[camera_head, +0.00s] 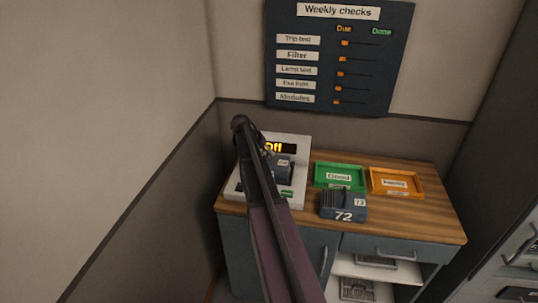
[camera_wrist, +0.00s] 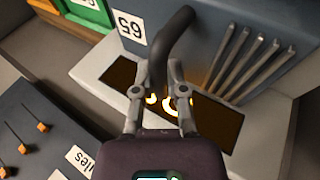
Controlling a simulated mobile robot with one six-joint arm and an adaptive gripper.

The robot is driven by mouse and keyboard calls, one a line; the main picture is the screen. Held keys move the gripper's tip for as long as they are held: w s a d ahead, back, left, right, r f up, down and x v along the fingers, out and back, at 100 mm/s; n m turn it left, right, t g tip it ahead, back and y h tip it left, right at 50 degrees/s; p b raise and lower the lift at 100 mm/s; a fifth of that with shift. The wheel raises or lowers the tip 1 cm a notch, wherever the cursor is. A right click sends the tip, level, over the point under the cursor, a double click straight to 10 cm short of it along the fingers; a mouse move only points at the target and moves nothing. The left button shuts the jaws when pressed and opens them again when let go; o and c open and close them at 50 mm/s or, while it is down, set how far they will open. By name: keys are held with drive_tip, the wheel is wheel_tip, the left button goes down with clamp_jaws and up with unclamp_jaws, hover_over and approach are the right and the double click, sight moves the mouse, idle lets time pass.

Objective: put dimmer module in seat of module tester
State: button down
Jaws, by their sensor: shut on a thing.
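The tester is a pale box on the bench with a dark display reading "Off". Its seat is hidden under the module, and I cannot tell whether the module rests fully in it.
A second module (camera_head: 343,206), marked 72, stands on the wooden bench (camera_head: 420,230) right of the tester. Behind it are a green "Good" tray (camera_head: 316,182) and an orange tray (camera_head: 419,188). The "Weekly checks" board (camera_head: 372,55) hangs on the wall. Bare bench lies at front right.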

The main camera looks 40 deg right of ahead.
drive_tip(key=c, duration=0.7)
unclamp_jaws()
drive_tip(key=shift+a+r, duration=0.1)
drive_tip(key=shift+r, duration=0.1)
drive_tip(key=shift+p+v, duration=4.95)
drive_tip(key=shift+v, duration=0.9)
drive_tip(key=s+a+f+n+t+y, duration=0.1)
drive_tip(key=s+a, duration=0.5)
drive_tip(key=a, duration=0.6)
drive_tip(key=s+a+f+n+t+y, duration=0.1)
drive_tip(key=s+a+n+y, duration=0.2)
drive_tip(key=a, duration=0.9)
drive_tip(key=s+a+f+n+y, duration=0.1)
drive_tip(key=s+a+n, duration=0.4)
drive_tip(key=s+a, duration=0.5)
drive_tip(key=shift+s+a+f+t+y, duration=0.15)
drive_tip(key=shift+a+y, duration=0.1)
drive_tip(key=shift+a, duration=0.2)
drive_tip(key=shift+s+a+t+y, duration=0.1)
drive_tip(key=shift+a+y, duration=0.1)
drive_tip(key=shift+a, duration=0.2)
drive_tip(key=shift+s+a+f+t+y, duration=0.15)
drive_tip(key=shift+a+y, duration=0.1)
drive_tip(key=shift+a, duration=0.2)
